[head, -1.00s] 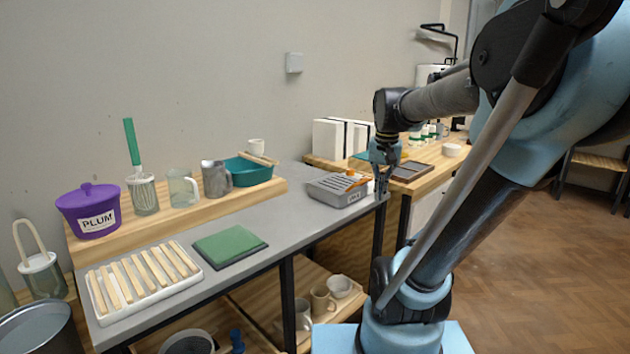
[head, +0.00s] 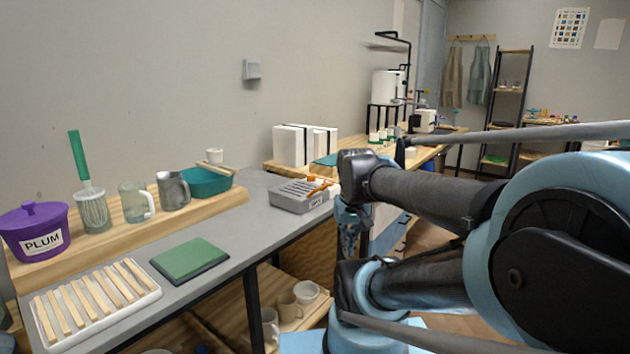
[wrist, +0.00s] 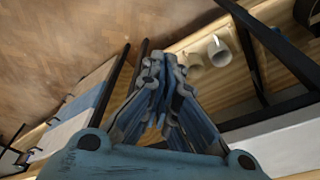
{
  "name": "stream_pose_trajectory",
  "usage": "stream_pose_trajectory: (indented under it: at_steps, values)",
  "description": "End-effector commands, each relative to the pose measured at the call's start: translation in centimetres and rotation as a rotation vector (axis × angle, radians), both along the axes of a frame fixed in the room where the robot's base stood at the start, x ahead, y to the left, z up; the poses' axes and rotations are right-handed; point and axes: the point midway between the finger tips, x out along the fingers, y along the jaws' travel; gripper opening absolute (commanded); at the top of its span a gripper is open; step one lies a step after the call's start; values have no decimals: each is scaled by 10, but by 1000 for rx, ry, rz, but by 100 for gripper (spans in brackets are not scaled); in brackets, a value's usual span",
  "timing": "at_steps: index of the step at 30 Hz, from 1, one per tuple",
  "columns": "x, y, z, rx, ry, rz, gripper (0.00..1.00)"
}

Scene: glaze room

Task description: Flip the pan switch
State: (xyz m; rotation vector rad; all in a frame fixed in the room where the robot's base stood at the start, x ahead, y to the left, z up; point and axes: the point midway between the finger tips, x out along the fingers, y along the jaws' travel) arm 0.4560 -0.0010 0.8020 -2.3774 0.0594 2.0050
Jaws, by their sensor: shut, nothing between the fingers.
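A grey ribbed box (head: 298,199) with a small label on its front sits at the right end of the grey-topped bench. An orange piece (head: 318,184) lies on or sticks out from its top; I cannot tell if it is the pan switch. My gripper (head: 348,245) hangs pointing down, just right of the box and past the bench end, apart from the box. In the wrist view my gripper (wrist: 160,92) is shut and empty, with the lower shelf and floor behind it. The box does not show in the wrist view.
A green mat (head: 190,260), a slatted white tray (head: 155,294) and a purple PLUM pot (head: 35,230) stand on the bench to the left. Cups (head: 288,306) sit on the shelf below. A second wooden bench (head: 425,155) continues behind.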

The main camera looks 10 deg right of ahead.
Motion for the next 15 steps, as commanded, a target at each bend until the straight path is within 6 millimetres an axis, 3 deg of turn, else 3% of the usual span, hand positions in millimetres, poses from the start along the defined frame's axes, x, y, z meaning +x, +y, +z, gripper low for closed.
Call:
stream_pose_trajectory:
  at_steps: [3, 15]
  values:
    - [27, -1, 34, 3, 22, -60, 0]
    - [120, -4, 124, 1, 93, -272, 0]
